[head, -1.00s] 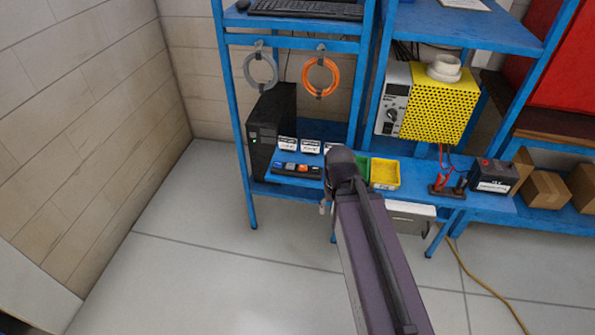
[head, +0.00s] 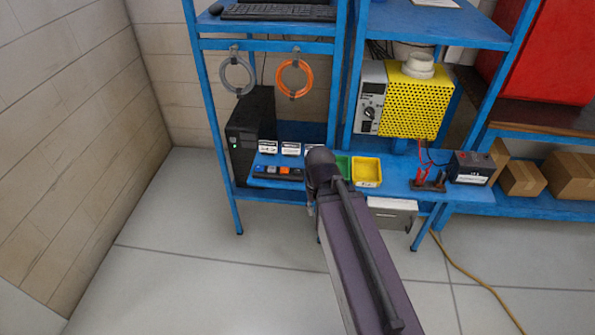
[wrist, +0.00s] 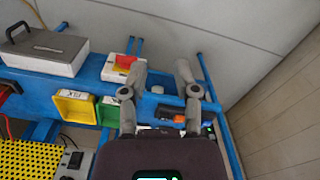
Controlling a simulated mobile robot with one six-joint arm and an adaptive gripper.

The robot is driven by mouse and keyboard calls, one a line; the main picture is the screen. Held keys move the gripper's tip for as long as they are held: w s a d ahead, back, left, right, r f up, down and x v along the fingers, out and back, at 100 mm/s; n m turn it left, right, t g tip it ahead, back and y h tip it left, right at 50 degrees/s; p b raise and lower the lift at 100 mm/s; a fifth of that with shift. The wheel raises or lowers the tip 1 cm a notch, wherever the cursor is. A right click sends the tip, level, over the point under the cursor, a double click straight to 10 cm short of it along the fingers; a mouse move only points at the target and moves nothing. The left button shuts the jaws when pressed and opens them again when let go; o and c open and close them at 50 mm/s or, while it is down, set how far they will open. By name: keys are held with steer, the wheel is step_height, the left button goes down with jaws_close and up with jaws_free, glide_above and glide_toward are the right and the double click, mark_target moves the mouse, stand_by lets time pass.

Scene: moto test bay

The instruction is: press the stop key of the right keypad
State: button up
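A dark row of keypads (head: 277,172) lies along the front of the blue bench's left part in the head view, with blue, orange and grey keys showing. Small white labels (head: 290,149) stand behind it. My arm covers the right end of the row, so the right keypad and its stop key cannot be made out. In the wrist view, part of a dark keypad with an orange key (wrist: 179,119) shows between and beyond my fingers. My gripper (wrist: 160,70) is open and empty, its two fingers apart. Its tips are hidden in the head view.
A yellow bin (head: 367,184) and a green bin (wrist: 108,112) stand beside the arm. A black computer tower (head: 240,148) stands left of the keypads. A battery (head: 470,168) sits farther right. A red-and-yellow item (wrist: 123,64) is near my left finger. The floor in front is clear.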

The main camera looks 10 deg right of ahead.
jaws_close()
stand_by(1.0)
